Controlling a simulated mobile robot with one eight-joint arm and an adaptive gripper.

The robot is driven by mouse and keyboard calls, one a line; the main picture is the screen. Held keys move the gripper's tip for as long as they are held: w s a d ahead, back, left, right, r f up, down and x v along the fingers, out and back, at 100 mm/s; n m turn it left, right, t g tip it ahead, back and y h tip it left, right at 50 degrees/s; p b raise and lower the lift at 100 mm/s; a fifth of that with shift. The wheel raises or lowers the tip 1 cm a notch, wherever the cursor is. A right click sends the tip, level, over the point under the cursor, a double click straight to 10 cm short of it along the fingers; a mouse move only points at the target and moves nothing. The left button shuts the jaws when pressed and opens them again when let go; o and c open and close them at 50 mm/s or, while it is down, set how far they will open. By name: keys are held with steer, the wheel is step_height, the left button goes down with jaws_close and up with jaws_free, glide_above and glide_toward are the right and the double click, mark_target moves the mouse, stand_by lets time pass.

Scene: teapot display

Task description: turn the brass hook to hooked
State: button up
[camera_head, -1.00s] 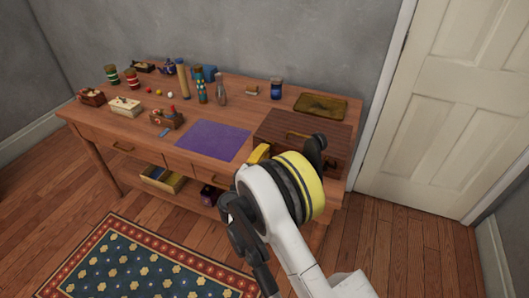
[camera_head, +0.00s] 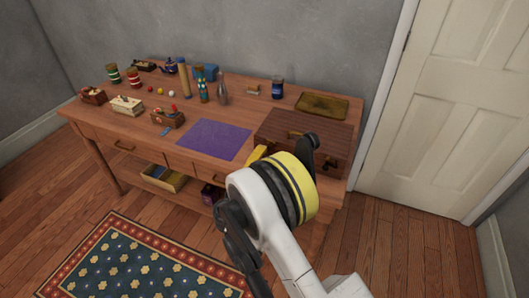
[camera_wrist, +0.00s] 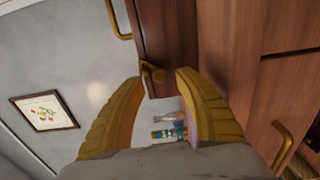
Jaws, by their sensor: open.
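The brass hook (camera_wrist: 153,74) is a small brass piece on the edge of the dark wooden case (camera_wrist: 150,40) in the wrist view. It shows just ahead of the gap between my fingertips; I cannot tell if they touch it. Its exact angle is too small to read. My gripper (camera_wrist: 161,80) has its two ribbed yellow fingers apart, one on each side of the hook, with nothing held. In the head view the case (camera_head: 320,135) sits at the right end of the wooden table. There my arm hides the hook and most of my gripper.
A brass handle (camera_wrist: 118,20) is on the case near the hook, and a drawer handle (camera_wrist: 284,142) is at the right in the wrist view. A purple mat (camera_head: 213,139) lies left of the case. A brass tray (camera_head: 321,105) and a blue jar (camera_head: 277,88) stand behind it.

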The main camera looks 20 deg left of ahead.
steer(key=s, duration=0.4)
steer(key=shift+s+a, duration=0.15)
steer(key=shift+s, duration=0.1)
steer(key=shift+w, duration=0.1)
